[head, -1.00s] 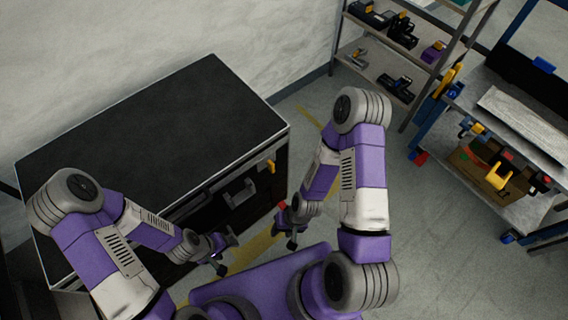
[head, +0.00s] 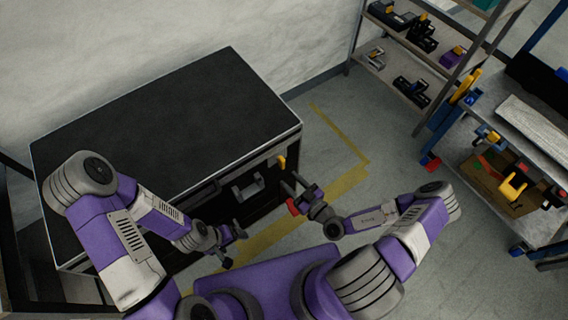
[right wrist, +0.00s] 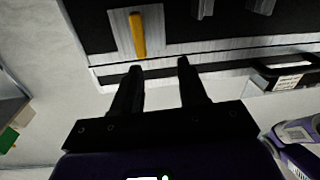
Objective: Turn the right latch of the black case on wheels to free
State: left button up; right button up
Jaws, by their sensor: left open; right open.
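The black case (head: 165,125) has a flat black lid with pale metal edging. Its yellow right latch (head: 281,162) sits on the front face near the right corner. In the right wrist view the latch (right wrist: 138,35) is a yellow lever on a pale metal plate, nearly upright in the picture. My right gripper (head: 290,183) is open and empty, just in front of the latch. In the right wrist view its fingers (right wrist: 159,66) point at the case, with the latch beyond the left fingertip, apart from it. My left gripper (head: 238,248) is open and empty in front of the case.
A black handle (head: 248,187) is on the case front, left of the latch. A shelf rack (head: 400,60) and a blue-framed cart (head: 530,130) with tools stand at the right. The floor between case and cart is clear.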

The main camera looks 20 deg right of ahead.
aim_at(284, 163)
jog(key=w, duration=0.2)
jog(key=w+m+h+b, duration=0.1)
jog(key=w, duration=0.2)
jog(key=w+m, duration=0.1)
jog(key=w, duration=0.1)
jog(key=shift+w+a+f+t+h, duration=0.2)
jog(key=shift+w+a+t+h, duration=0.1)
jog(key=shift+w+t, duration=0.1)
jog(key=shift+c, duration=0.4)
grip_shut()
